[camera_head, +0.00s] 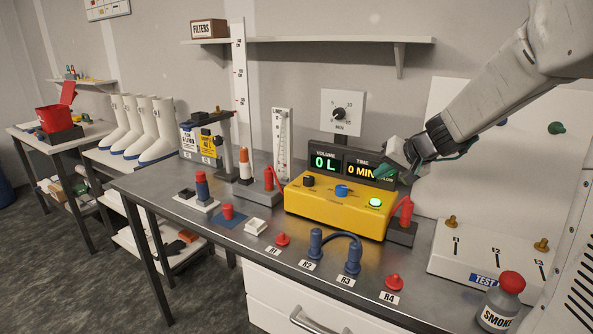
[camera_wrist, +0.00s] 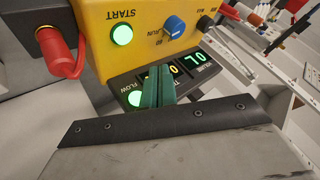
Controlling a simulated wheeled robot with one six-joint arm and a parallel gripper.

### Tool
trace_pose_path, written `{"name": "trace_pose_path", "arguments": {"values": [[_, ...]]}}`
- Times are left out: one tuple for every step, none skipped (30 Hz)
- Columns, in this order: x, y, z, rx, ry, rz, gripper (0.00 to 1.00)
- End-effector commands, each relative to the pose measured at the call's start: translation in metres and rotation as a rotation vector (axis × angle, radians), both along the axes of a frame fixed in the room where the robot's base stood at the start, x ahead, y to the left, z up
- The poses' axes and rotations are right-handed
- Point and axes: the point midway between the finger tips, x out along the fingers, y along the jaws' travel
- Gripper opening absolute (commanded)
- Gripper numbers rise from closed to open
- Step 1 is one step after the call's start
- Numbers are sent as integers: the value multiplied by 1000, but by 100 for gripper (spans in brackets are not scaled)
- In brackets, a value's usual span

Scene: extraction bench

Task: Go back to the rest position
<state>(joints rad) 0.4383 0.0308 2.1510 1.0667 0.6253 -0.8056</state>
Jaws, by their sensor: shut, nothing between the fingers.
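My gripper (camera_head: 384,174) is over the right end of the yellow console (camera_head: 322,209), close to the dark display panel (camera_head: 326,152). Its green fingers are together and hold nothing. In the wrist view, the shut fingers (camera_wrist: 158,86) cover part of the display panel. The panel reads "0 L" for volume and "0 MIN" for time. A green START light (camera_wrist: 122,35) and a green FLOW light (camera_wrist: 135,98) are lit. From these views I cannot tell whether the fingertips touch the panel or console.
A red-capped fitting with a hose (camera_head: 405,212) stands right of the console. Blue fittings with a hose (camera_head: 335,248) and red plugs sit along the front. A white panel (camera_head: 480,262) and a SMOKE bottle (camera_head: 502,302) are at right. A wall shelf (camera_head: 330,40) is above.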

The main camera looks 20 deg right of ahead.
Motion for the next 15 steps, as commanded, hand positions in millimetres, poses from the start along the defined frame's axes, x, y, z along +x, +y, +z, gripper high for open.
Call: {"name": "trace_pose_path", "arguments": {"values": [[0,0,0,4,2,-4,0],[0,0,0,12,4,-8,0],[-1,2,0,31,14,-16,0],[-3,4,-1,46,26,-16,0],[-7,8,-5,62,49,-14,0],[-17,13,-14,86,96,-5,0],[-26,18,-19,100,133,5,0],[-38,24,-22,108,170,18,0],[-54,35,-23,113,217,40,0],[-68,44,-23,114,254,59,0],[-82,53,-23,109,291,78,0],[-101,64,-23,99,340,103,0],[-116,72,-22,87,375,123,0],[-131,79,-21,72,409,139,0],[-150,88,-20,49,452,162,0]]}}
